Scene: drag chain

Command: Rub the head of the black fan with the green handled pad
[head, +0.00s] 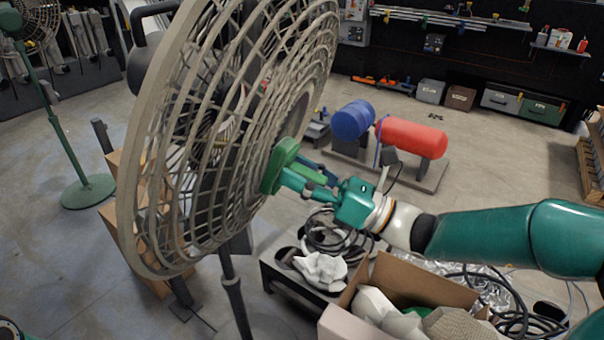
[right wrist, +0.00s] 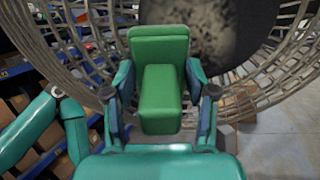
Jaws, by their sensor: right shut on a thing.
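The fan head (head: 215,130) is large, with a pale grey-beige round grille, on a dark pole (head: 234,295) left of centre in the head view. My right gripper (head: 312,178) is shut on the handle of the green pad (head: 279,165). The pad's flat face is turned to the grille, near its middle, and looks against it or very close; contact is not clear. In the right wrist view, the green handle (right wrist: 160,95) sits between both fingers, and a dark speckled hub (right wrist: 215,30) shows behind the pad. My left gripper is not seen.
A cardboard box (head: 395,285) with pale items and a low dark table (head: 300,285) with a coiled hose stand below my right arm. A stand with red (head: 412,137) and blue (head: 353,119) cylinders is behind. A green fan (head: 88,190) stands at left.

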